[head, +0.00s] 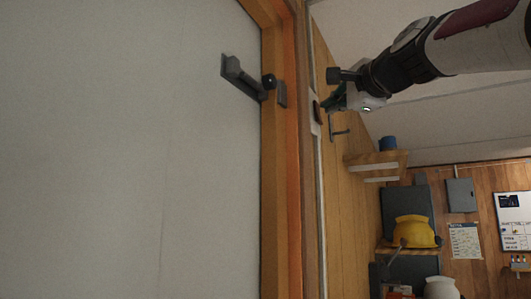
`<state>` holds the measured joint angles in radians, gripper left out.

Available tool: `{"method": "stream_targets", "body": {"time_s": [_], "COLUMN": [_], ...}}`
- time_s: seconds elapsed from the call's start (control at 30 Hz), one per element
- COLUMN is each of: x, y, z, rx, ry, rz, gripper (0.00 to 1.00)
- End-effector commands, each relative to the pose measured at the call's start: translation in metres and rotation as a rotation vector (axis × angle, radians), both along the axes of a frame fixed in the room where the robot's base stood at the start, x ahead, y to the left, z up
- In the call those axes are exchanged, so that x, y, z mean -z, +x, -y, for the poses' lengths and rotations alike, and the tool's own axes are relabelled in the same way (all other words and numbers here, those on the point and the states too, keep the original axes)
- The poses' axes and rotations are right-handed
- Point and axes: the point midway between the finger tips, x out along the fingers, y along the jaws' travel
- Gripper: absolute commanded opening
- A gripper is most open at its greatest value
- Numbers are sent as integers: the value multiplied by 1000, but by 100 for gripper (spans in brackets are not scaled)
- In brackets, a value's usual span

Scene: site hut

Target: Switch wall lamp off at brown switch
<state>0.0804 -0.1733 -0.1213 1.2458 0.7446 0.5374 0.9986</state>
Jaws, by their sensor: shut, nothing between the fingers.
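The brown switch (317,112) is a small dark rocker on a pale plate, on the wooden wall just right of the door frame in the head view. My gripper (325,104) is shut and empty. It comes in from the upper right, with its fingertips at or very close to the right side of the switch. I cannot tell whether they touch it. The rocker's position is too small to read. I cannot make out a wall lamp in this view.
A pale door with a dark handle (243,78) and an orange-brown frame (281,200) fills the left. A grey hook (339,131) sits just below my gripper. A wooden shelf (373,161) holds a blue mug (388,143). A yellow helmet (414,232) lies farther back.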

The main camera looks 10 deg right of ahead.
Motion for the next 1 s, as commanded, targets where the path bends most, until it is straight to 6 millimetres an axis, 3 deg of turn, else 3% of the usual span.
{"method": "stream_targets", "body": {"time_s": [0.2,0.43,0.63,1.0], "x": [-4,-8,-9,-9], "y": [-47,-81,-92,-93], "z": [9,14,15,15], "rx": [5,4,3,4], "ry": [0,-1,1,0], "rz": [8,7,5,5], "gripper": [0,0,0,0]}}
